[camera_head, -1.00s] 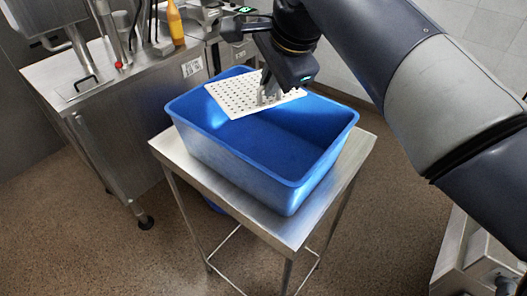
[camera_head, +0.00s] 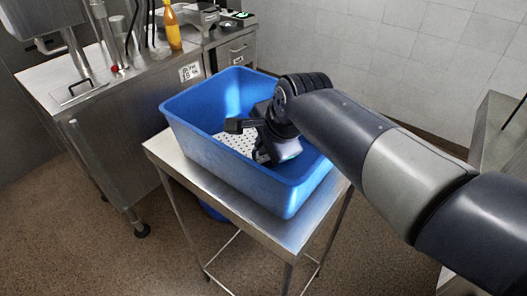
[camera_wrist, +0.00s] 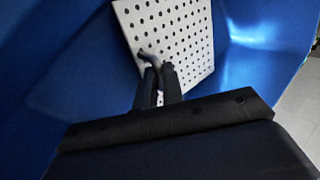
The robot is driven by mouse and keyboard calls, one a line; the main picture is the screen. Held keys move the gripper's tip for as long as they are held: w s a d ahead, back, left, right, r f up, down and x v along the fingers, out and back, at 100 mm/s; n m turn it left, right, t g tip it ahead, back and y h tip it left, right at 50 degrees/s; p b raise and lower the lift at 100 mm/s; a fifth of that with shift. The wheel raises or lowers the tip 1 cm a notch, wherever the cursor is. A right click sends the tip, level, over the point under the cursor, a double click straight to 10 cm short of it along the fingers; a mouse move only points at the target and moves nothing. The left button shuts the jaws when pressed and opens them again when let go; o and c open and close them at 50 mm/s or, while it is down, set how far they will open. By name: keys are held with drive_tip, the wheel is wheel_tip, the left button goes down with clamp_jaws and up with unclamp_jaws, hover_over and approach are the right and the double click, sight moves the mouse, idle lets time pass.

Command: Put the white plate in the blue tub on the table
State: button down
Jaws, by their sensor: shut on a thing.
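The white plate is a flat perforated sheet (camera_head: 236,142) inside the blue tub (camera_head: 188,146), partly hidden behind my wrist in the head view. The tub stands on a small metal table (camera_head: 165,160). In the wrist view the plate (camera_wrist: 185,35) fills the upper middle, with blue tub walls (camera_wrist: 60,60) around it. My gripper (camera_wrist: 158,80) is shut on a small bent handle at the plate's near part. In the head view my wrist reaches down into the tub and hides the fingers. I cannot tell whether the plate touches the tub floor.
A steel counter (camera_head: 120,85) with an orange bottle (camera_head: 172,28) stands at the left behind the table. A tiled wall is behind. Another metal surface (camera_head: 495,125) is at the right edge. The tub's walls rise around my wrist.

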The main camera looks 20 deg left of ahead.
wheel_tip(320, 180, down, 2)
drive_tip(key=c, duration=1.5)
unclamp_jaws()
drive_tip(key=shift+c, duration=0.2)
drive_tip(key=shift+r, duration=0.1)
drive_tip(key=v, duration=1.2)
